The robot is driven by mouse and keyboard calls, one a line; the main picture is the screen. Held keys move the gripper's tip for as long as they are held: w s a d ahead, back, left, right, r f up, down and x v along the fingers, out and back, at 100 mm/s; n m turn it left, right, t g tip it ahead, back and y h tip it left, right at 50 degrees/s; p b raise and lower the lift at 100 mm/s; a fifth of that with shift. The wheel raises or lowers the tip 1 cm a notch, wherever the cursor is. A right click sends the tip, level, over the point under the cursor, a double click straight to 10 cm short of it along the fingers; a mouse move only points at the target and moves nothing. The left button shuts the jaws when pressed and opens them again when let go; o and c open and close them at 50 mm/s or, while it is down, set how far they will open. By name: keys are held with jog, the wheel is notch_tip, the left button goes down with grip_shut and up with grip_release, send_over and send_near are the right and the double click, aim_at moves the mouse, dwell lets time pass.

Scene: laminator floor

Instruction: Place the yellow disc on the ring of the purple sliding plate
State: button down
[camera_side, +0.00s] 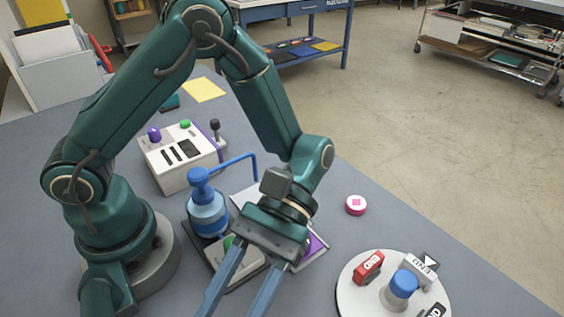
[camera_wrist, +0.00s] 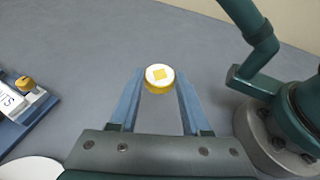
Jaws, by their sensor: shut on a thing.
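The yellow disc (camera_wrist: 160,86) has a white top with a yellow square on it. In the wrist view it sits between the two blue fingertips of my gripper (camera_wrist: 159,80), which is shut on it. Its height above the table cannot be told. In the side view my gripper (camera_side: 243,290) points down and its fingertips run past the bottom edge, so the disc is out of sight there. A purple patch of the sliding plate (camera_side: 315,246) shows just right of my gripper body. The gripper hides much of that area, and I cannot make out the ring.
A blue pump-like device (camera_side: 207,212) stands left of my gripper. A white control box (camera_side: 180,155) is behind it. A pink disc (camera_side: 356,205) lies on the table. A white round turntable (camera_side: 350,283) with blocks is at right. The wrist view shows a labelled blue tray (camera_wrist: 25,115) at left.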

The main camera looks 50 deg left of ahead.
jog(key=x, duration=0.2)
jog(key=f+x, duration=0.1)
jog(key=x, duration=0.2)
jog(key=w+d+x, duration=0.1)
jog(key=x, duration=0.2)
jog(key=shift+s+f, duration=0.25)
jog(key=shift+f, duration=2.05)
jog(key=shift+c, duration=1.8)
grip_release()
jog(key=shift+f, duration=0.1)
